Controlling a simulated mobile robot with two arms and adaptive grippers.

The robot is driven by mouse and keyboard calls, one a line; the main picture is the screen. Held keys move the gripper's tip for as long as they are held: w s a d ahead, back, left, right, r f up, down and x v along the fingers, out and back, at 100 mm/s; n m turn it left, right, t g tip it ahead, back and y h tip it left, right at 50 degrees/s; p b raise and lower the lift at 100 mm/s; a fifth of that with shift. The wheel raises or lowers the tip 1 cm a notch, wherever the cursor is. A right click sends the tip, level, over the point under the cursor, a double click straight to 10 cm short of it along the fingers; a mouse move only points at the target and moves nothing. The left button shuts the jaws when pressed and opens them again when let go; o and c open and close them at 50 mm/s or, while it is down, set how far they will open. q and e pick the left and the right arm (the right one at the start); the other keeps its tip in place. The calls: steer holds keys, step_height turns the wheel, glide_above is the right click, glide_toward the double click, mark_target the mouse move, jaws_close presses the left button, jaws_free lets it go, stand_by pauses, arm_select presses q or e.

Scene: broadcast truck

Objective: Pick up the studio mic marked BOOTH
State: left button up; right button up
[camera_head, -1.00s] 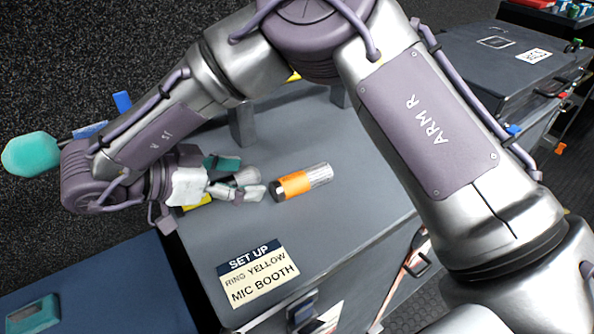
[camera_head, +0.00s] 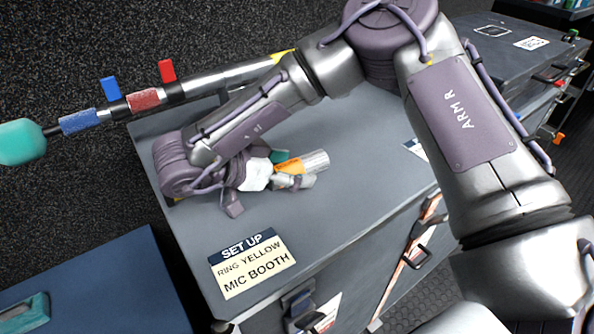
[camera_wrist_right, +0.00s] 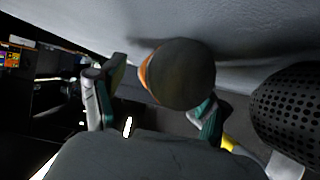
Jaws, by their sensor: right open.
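A cylindrical mic (camera_head: 289,166) with an orange band and a pale mesh end lies on the grey case top. No BOOTH mark can be read on it. My right gripper (camera_head: 291,170) is open at its near end, with one finger on each side. In the right wrist view, the mic's dark round end (camera_wrist_right: 182,76) faces the camera between the spread fingers (camera_wrist_right: 160,92). I cannot tell whether they touch it. My left gripper is not in view.
The grey case (camera_head: 330,225) bears a card (camera_head: 252,263) reading SET UP, RING YELLOW, MIC BOOTH. A pole with blue and red rings and a teal foam end (camera_head: 20,142) runs along the back left. A blue case (camera_head: 95,285) stands at lower left.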

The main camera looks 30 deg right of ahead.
steer(key=shift+c, duration=0.2)
jaws_close()
stand_by(0.3)
steer(key=shift+r, duration=0.15)
